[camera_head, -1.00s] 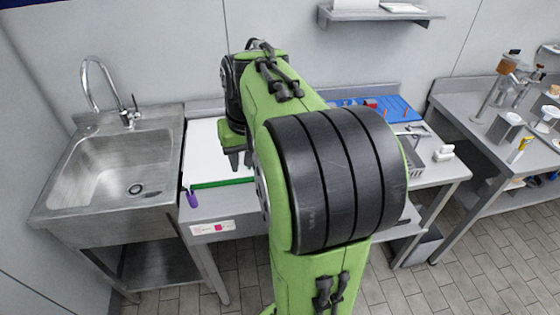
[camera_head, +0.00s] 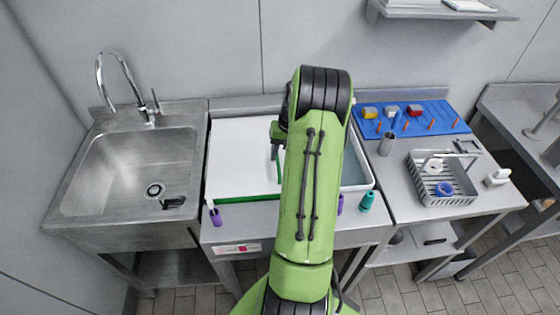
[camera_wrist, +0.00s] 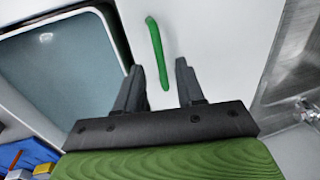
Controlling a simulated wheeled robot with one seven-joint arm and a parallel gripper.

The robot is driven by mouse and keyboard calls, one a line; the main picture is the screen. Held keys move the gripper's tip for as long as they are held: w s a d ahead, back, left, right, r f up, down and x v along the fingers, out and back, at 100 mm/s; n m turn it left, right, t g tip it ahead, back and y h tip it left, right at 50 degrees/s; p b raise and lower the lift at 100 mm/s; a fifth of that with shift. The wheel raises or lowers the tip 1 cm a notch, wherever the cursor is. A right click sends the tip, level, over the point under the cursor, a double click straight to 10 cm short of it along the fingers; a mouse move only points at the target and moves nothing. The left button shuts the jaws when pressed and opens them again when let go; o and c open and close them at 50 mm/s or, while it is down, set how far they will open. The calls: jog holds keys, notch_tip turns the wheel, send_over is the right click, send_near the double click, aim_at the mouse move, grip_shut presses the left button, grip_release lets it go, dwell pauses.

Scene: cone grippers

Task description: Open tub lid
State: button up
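The tub (camera_head: 372,180) has a white rim and a grey-blue inside, and stands on the middle counter, partly behind my arm. Its inside also shows at the left in the wrist view (camera_wrist: 62,62). A flat white panel that looks like the lid (camera_head: 235,150) covers the left part. A green bar, seemingly its handle (camera_wrist: 156,48), runs over the white surface in the wrist view. My gripper (camera_wrist: 160,66) is open, with the bar's near end between its fingertips in the picture. I cannot tell whether they touch. My gripper (camera_head: 277,150) is mostly hidden in the head view.
A sink (camera_head: 135,170) with a tall tap is at the left. At the right are a blue board (camera_head: 410,118) with coloured pieces, a metal cup (camera_head: 387,143) and a grey basket (camera_head: 442,180). Purple (camera_head: 215,213) and teal (camera_head: 367,201) items stand at the front edge.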

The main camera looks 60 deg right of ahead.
jog(key=shift+w+a+f, duration=0.1)
jog(key=shift+f, duration=0.65)
jog(key=shift+w+a+f, duration=0.1)
jog(key=shift+f, duration=0.6)
grip_shut()
